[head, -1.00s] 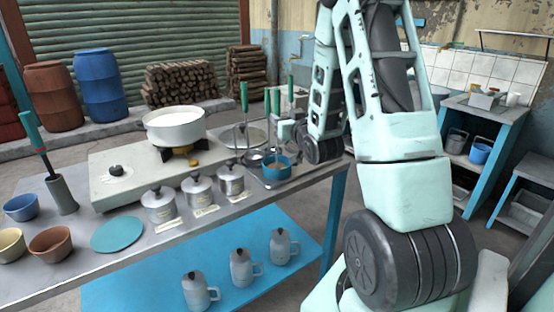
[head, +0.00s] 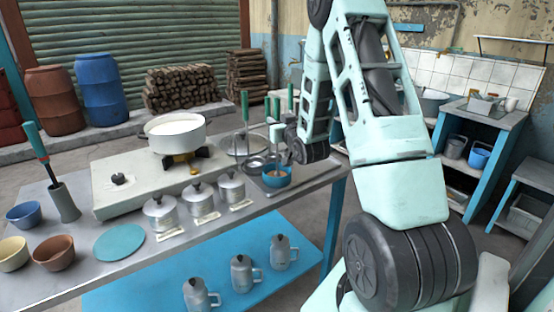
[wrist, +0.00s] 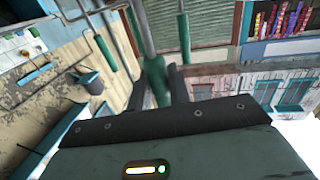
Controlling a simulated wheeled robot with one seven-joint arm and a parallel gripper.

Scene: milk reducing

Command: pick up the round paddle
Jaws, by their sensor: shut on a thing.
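My gripper (head: 277,134) is at the far right end of the steel table, among several upright green-handled utensils. In the wrist view its dark fingers (wrist: 166,90) are shut on a green handle (wrist: 155,76) with a grey shaft running upward in the picture. The head of this held utensil is hidden, so I cannot see whether it is the round paddle. Another green handle (wrist: 184,38) stands close beside it. In the head view one green-handled utensil (head: 245,105) stands to the left of my gripper, near a round grey disc (head: 236,143).
A white pot of milk (head: 174,140) sits on a burner to the left. Several lidded canisters (head: 199,200) and a small blue bowl (head: 277,178) stand near the table's front. A teal disc (head: 119,242) lies flat beside bowls.

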